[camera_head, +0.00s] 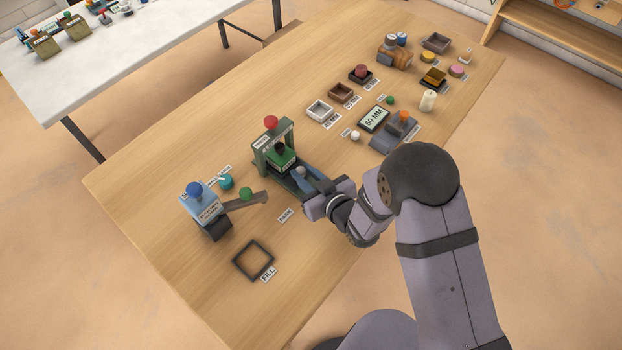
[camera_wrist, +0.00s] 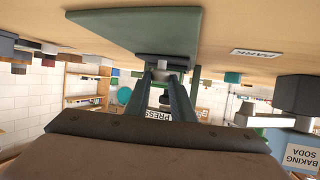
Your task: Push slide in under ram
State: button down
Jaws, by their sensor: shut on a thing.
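The green press (camera_head: 258,158) stands upright near the middle of the table, with a red knob (camera_head: 271,122) on top and a dark ram part (camera_head: 281,148) inside its frame. A slide with a grey knob (camera_head: 300,172) lies low at the press's front right. My gripper (camera_head: 303,177) is shut on the slide's knob. In the wrist view, my two fingers (camera_wrist: 165,78) close on a small grey block, with a green plate (camera_wrist: 140,28) beside it and a PRESS sign (camera_wrist: 158,115) beyond. How far the slide reaches under the ram is hidden.
A blue baking soda dispenser (camera_head: 205,208) with a lever stands left of the press. An empty square frame (camera_head: 253,260) lies near the FILL label. A PARK label (camera_head: 286,215) lies on bare wood. A 60 MM display (camera_head: 374,119) and small trays stand to the right.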

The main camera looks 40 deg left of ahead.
jog(key=shift+a, duration=1.2)
jog(key=shift+r, duration=0.15)
jog(key=c, duration=1.5)
grip_release()
jog(key=shift+a, duration=0.15)
jog(key=shift+d, duration=0.25)
jog(key=shift+b+v, duration=1)
jog(key=shift+v, duration=2.5)
